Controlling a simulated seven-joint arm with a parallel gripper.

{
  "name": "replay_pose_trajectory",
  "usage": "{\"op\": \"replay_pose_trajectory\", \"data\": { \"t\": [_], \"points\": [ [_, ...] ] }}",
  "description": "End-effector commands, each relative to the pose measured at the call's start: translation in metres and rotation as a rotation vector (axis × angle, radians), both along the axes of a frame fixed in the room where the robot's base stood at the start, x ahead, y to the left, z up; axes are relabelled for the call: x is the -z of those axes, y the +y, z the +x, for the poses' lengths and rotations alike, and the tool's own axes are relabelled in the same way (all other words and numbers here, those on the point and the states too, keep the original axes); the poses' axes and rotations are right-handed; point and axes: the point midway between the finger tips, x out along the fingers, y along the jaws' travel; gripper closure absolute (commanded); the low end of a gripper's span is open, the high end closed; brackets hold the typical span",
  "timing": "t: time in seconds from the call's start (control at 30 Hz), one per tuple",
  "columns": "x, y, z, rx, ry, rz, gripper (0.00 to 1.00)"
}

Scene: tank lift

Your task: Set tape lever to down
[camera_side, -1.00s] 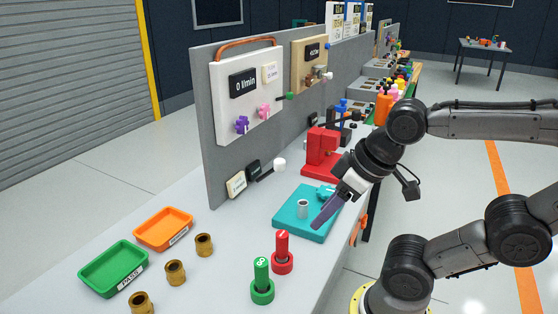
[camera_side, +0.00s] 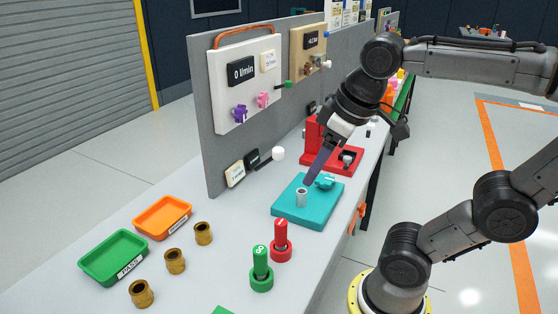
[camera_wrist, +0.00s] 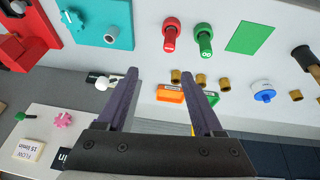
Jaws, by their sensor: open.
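A lever with a white round knob (camera_side: 278,153) and a dark arm sticks out at the foot of the grey panel, beside a black block and a small white label too small to read. In the wrist view the white knob (camera_wrist: 101,84) lies just left of the left finger. My gripper (camera_side: 309,183) points down over the teal plate, right of the knob and apart from it. Its two purple fingers (camera_wrist: 159,72) are spread with nothing held between them. I cannot tell for sure whether this is the tape lever.
The teal plate (camera_side: 294,217) with a metal post and the red stand (camera_side: 347,174) are close to my gripper. Red (camera_side: 281,245) and green (camera_side: 261,272) pegs stand in front. Green (camera_side: 113,258) and orange (camera_side: 163,216) trays lie left. The bench before the lever looks clear.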

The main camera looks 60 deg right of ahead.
Motion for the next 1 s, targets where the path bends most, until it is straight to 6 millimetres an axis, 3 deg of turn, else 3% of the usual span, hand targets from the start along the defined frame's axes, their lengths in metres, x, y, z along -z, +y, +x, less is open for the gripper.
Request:
{"op": "replay_pose_trajectory", "data": {
  "t": [0.1,0.3,0.43,0.6,0.73,1.0],
  "points": [
    [-0.024,-0.016,0.03,0.034,0.067,-0.033,0.31],
    [-0.048,-0.053,0.085,0.111,0.19,-0.073,0.31],
    [-0.048,-0.08,0.122,0.163,0.267,-0.088,0.31],
    [-0.031,-0.112,0.157,0.219,0.34,-0.089,0.31],
    [-0.014,-0.126,0.168,0.242,0.381,-0.079,0.31],
    [0.009,-0.134,0.167,0.255,0.406,-0.073,0.31]
  ]
}}
